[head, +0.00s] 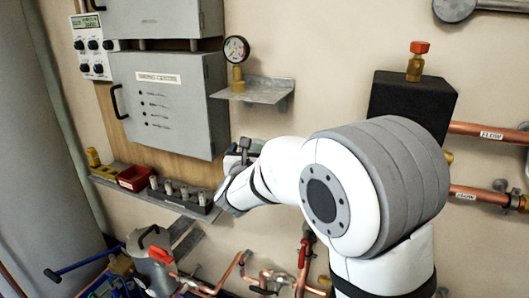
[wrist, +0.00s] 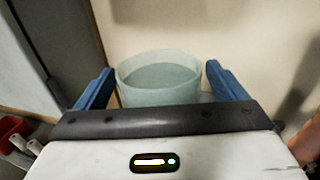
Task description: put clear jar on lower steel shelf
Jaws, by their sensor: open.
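The clear jar (wrist: 158,88) shows in the wrist view as a pale, see-through round vessel with a bluish content, upright against the beige wall. My gripper (wrist: 160,82) is open, with one blue finger on each side of the jar and little room between. I cannot tell whether either finger touches it. What bears the jar is mostly hidden by my gripper. In the head view the lower steel shelf (head: 200,212) runs along the wall at left. My gripper (head: 240,152) is at its right end, mostly hidden by my arm, and I cannot make out the jar there.
The lower shelf holds a red bin (head: 135,178), a yellow fitting and a dark rack of pale cylinders (head: 182,194). An upper steel shelf (head: 255,93) carries a pressure gauge (head: 236,50). A grey cabinet (head: 165,105) hangs above the lower shelf. Copper pipes (head: 490,133) are at right.

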